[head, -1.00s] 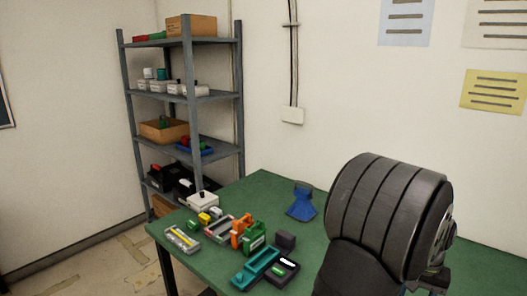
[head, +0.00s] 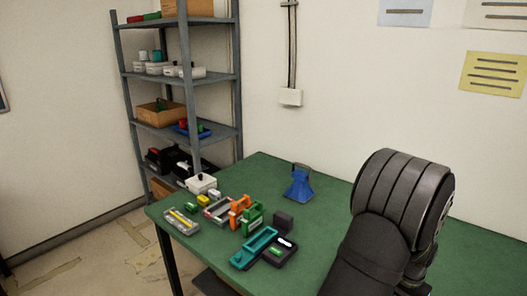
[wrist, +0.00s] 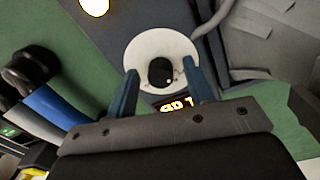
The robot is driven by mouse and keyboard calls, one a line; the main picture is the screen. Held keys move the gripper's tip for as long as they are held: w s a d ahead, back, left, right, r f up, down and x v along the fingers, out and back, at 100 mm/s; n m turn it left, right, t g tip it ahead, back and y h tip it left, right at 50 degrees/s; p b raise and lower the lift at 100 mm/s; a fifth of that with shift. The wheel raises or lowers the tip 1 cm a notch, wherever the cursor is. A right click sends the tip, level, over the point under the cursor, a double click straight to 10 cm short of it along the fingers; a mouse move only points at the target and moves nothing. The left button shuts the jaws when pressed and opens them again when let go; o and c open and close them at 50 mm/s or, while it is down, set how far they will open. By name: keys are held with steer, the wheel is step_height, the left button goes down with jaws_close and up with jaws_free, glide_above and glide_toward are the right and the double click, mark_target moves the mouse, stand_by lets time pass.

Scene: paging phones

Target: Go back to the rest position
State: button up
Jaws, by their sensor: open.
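My gripper (wrist: 160,78) shows in the wrist view with its two blue fingers spread apart. A white round disc with a black knob (wrist: 161,50) shows in the gap between them. I cannot tell how far beyond the fingers it lies. Nothing is seen clamped between the fingers. A small dark display with orange characters (wrist: 176,104) shows just below the disc. In the head view my dark arm stands at the right over the green table (head: 330,240), and it hides the gripper's fingers.
A blue flared object (head: 299,185) stands near the table's back edge. A teal tray (head: 254,249), a dark box (head: 283,222), an orange part (head: 239,212) and several small items crowd the table's left end. A grey shelf (head: 180,78) stands behind. Green tabletop is bare between blue object and arm.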

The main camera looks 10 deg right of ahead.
steer(key=m, duration=0.6)
steer(key=shift+w, duration=0.1)
steer(key=shift+r, duration=2.1)
steer(key=o, duration=1.1)
steer(key=shift+o, duration=0.2)
steer(key=s+a+r+m, duration=0.2)
steer(key=s+r+m, duration=0.1)
steer(key=r, duration=0.6)
steer(key=s+a+r+m, duration=0.1)
steer(key=s+r+m, duration=0.15)
steer(key=r, duration=0.65)
steer(key=s+a+r+m, duration=0.2)
steer(key=r+m, duration=0.2)
steer(key=r, duration=0.5)
step_height(320, 180, down, 10)
steer(key=shift+s, duration=0.2)
